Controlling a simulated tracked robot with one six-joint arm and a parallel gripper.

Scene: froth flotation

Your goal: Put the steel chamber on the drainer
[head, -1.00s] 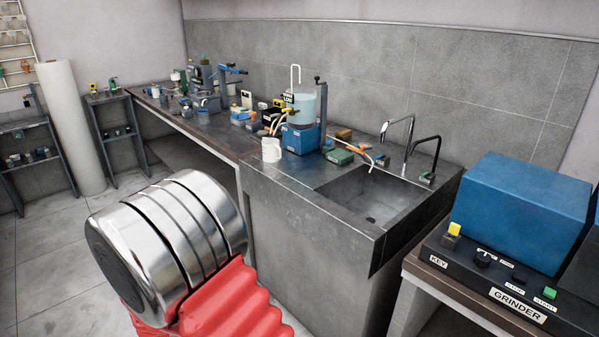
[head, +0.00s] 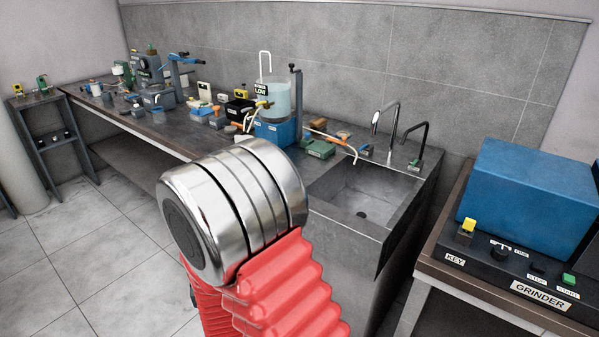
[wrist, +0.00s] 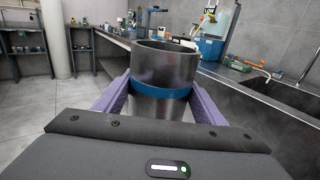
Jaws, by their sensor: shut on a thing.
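The steel chamber (wrist: 163,70) is an open-topped grey metal cylinder with a blue band, seen in the wrist view. My gripper (wrist: 160,92) is shut on it, with a purple finger on each side near the band. The chamber looks upright relative to the wrist camera. Its inside bottom is not visible. In the head view my own shiny arm and red bellows fill the middle, and the gripper and chamber are hidden. The flat steel top left of the sink basin, likely the drainer (head: 316,172), is partly hidden behind my arm.
The sink basin (head: 362,198) has two taps (head: 400,135) behind it. The grinder (head: 530,200) stands at right. Open floor (head: 95,245) lies at left.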

